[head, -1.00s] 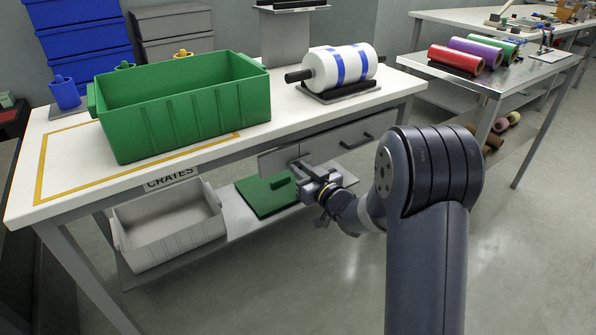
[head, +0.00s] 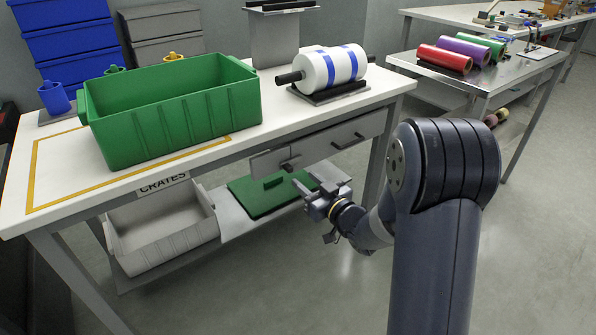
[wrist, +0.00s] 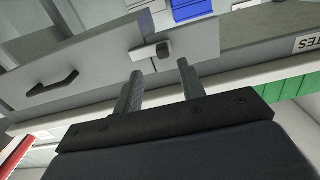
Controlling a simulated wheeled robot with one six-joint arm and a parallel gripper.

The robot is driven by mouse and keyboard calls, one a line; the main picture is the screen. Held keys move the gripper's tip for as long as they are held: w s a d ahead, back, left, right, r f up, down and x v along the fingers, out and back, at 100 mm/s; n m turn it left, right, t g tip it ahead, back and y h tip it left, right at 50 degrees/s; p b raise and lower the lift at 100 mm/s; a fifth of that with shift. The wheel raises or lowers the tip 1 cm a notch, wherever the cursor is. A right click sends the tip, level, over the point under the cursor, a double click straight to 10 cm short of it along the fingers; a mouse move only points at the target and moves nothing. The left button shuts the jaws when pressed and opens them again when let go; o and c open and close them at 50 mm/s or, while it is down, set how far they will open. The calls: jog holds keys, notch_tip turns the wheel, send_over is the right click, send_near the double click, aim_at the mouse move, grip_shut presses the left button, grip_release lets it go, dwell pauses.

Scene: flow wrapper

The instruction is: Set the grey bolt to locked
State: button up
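The grey bolt (wrist: 144,50) sits on the grey front under the bench top, close to the seam between the drawer and a small side panel (wrist: 193,42). It carries a black knob (wrist: 163,50). In the head view the bolt's dark knob (head: 288,166) shows as a small shape left of the drawer handle. My gripper (wrist: 160,68) is open and empty, with its fingers pointing at the bolt and the knob between their lines, apart from it. In the head view my gripper (head: 307,184) is just below and right of the bolt. I cannot tell whether the bolt bridges the seam.
The drawer (head: 345,139) has a black handle (head: 349,142). A green crate (head: 175,115) and a striped roll (head: 331,68) stand on the bench. Below are a grey crate (head: 160,235) and a green board (head: 258,198) on the shelf. The floor at right is clear.

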aim_at(290, 170)
jog(key=shift+p+v, duration=0.3)
jog(key=shift+v, duration=2.05)
jog(key=shift+w, duration=0.1)
jog(key=b+x, duration=0.2)
jog(key=x, duration=0.9)
jog(key=shift+a, duration=0.1)
jog(key=shift+s+a, duration=0.3)
jog(key=shift+s, duration=0.1)
jog(key=shift+d, duration=0.15)
